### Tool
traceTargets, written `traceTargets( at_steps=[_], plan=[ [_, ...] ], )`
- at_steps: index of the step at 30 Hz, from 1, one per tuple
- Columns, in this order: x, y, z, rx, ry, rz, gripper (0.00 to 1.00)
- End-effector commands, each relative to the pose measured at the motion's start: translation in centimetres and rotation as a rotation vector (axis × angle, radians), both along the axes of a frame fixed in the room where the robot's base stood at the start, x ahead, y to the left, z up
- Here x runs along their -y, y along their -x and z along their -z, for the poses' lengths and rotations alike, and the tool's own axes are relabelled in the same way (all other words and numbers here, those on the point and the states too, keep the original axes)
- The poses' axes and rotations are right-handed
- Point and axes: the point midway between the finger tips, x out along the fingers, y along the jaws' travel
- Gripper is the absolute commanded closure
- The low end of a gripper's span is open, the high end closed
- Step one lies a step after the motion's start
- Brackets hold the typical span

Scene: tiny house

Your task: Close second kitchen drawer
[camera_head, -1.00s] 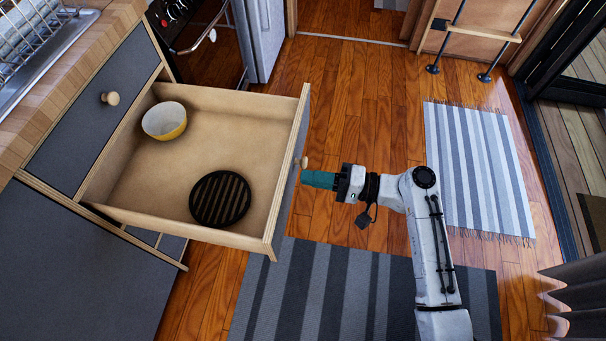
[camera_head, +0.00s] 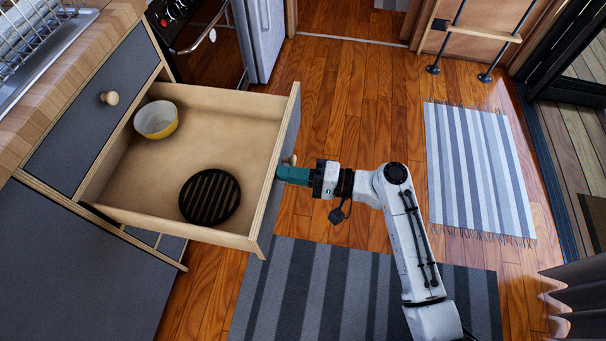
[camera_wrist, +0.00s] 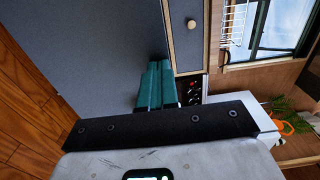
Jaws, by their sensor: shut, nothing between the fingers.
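The second kitchen drawer (camera_head: 233,113) is pulled well out, below the closed top drawer (camera_head: 93,99). Inside it are a yellow and white bowl (camera_head: 157,119) near the back and a round black slatted trivet (camera_head: 210,196) near the front. My gripper (camera_head: 280,174) has teal fingers and is shut and empty. Its tips are at the outer face of the drawer front, beside the round wooden knob (camera_head: 290,160), and appear to touch it. In the wrist view, the teal fingers (camera_wrist: 157,84) lie against a broad grey panel (camera_wrist: 100,45).
A wooden counter (camera_head: 75,65) with a dish rack (camera_head: 30,30) is at the upper left. An oven (camera_head: 190,30) stands behind the drawer. A dark striped rug (camera_head: 330,290) lies below my arm, and a light striped rug (camera_head: 478,170) lies to the right.

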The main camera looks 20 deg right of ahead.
Motion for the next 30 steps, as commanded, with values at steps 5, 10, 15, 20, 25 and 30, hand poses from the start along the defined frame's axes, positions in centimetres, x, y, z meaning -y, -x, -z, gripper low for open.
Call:
traceTargets(
  at_steps=[5, 10, 15, 20, 25, 30],
  plan=[
    [-3.7, -2.5, 0.1, 0.003, 0.000, -0.007, 1.00],
    [-7.5, -5.3, 0.2, 0.003, 0.000, -0.006, 1.00],
    [-11.4, -8.1, 0.2, 0.004, 0.000, -0.007, 1.00],
    [-15.1, -10.7, 0.4, 0.004, 0.000, -0.007, 1.00],
    [-18.9, -13.5, 0.4, 0.004, -0.001, -0.006, 1.00],
    [-22.7, -16.3, 0.5, 0.004, 0.000, -0.005, 1.00]
  ],
)
